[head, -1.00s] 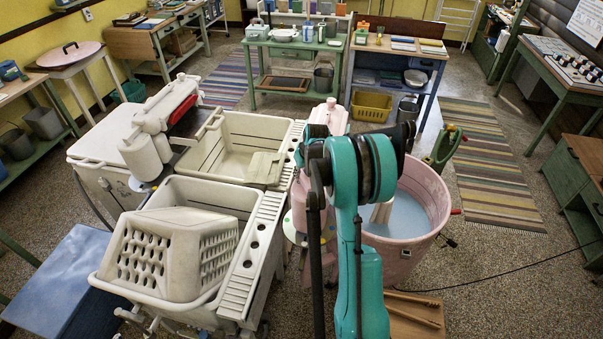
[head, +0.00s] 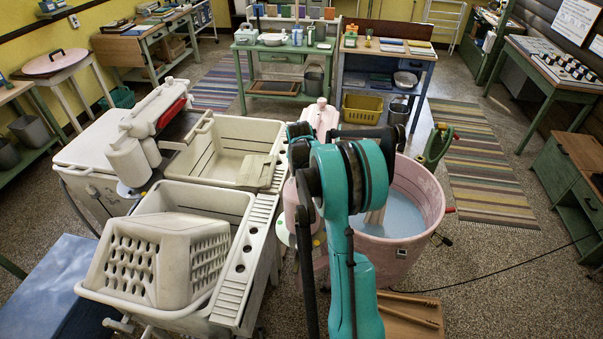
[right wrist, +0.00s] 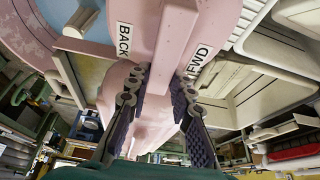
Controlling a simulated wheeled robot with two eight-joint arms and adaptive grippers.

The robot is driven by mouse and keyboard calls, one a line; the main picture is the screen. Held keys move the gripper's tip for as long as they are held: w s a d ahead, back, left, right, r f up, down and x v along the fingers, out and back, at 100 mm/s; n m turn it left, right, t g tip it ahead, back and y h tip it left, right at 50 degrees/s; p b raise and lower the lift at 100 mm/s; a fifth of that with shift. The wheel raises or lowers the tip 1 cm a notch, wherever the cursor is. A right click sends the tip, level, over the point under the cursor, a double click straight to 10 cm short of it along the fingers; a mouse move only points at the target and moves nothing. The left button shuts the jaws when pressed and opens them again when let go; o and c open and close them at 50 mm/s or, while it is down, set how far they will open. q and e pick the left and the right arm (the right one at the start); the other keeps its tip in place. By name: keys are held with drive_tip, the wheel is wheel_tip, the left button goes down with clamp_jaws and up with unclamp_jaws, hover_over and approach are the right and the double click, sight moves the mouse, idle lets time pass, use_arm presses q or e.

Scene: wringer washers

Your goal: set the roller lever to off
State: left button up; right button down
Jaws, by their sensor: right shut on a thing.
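The pink wringer housing carries BACK (right wrist: 124,40) and FWD (right wrist: 195,64) labels in the right wrist view. A pink roller lever (right wrist: 175,45) runs between the labels. My right gripper (right wrist: 163,78) has one dark padded finger on each side of the lever and is shut on it. The lever points between the two labels; its exact setting is hard to judge. In the head view, the pink wringer top (head: 322,116) shows behind my teal right arm, which hides the lever and gripper. My left gripper is not in view.
The pink washer tub (head: 436,205) with water stands right of my arm. Pale double tubs (head: 262,225) and an upturned basket (head: 150,255) stand left, with a white wringer (head: 150,115) beyond. A wooden board with sticks (head: 410,318) lies at front. Striped rugs cover open floor.

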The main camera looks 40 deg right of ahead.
drive_tip(key=shift+s+m, duration=0.1)
drive_tip(key=shift+m, duration=0.2)
drive_tip(key=c, duration=1.3)
unclamp_jaws()
drive_tip(key=v, duration=1.2)
